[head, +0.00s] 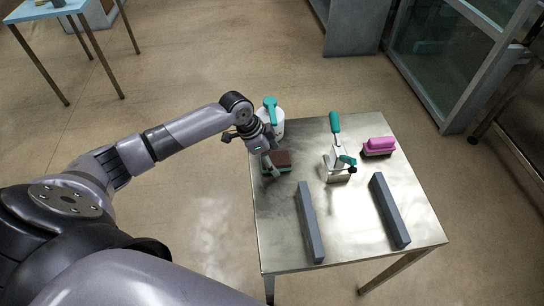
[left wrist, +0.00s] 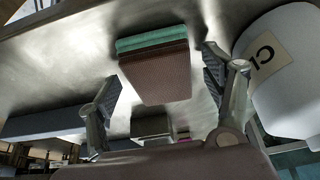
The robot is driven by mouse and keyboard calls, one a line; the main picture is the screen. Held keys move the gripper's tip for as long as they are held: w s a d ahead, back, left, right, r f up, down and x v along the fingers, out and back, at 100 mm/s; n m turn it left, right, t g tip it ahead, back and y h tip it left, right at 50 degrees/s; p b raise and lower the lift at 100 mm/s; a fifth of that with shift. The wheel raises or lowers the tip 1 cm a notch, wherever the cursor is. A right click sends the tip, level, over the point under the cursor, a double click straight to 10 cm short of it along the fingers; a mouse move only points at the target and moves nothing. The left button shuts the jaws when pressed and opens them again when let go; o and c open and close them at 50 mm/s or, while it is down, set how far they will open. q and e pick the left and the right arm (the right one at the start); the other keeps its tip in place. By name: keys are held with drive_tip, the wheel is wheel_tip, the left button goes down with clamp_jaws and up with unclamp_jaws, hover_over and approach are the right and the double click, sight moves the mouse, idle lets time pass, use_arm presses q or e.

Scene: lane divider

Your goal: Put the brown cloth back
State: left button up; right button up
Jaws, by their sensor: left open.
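The brown cloth (head: 282,155) lies folded on top of a green layer near the left edge of the metal table, seen in the head view. In the left wrist view the brown cloth (left wrist: 160,78) shows as a ribbed block with the pale green layer (left wrist: 152,40) along one side. My left gripper (head: 258,150) is at the cloth, partly covering it in the head view. In the left wrist view its two fingers (left wrist: 162,85) are apart, one on each side of the cloth, with gaps showing. My right gripper is not in view.
A white container (head: 278,127) with a teal top stands close behind the cloth, at the left gripper. A teal-handled metal tool (head: 337,170) and a pink brush (head: 378,145) are farther right. Two grey bars (head: 310,222) (head: 390,212) lie toward the front, with bare table between them.

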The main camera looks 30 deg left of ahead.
use_arm(q)
drive_tip(key=v, duration=1.2)
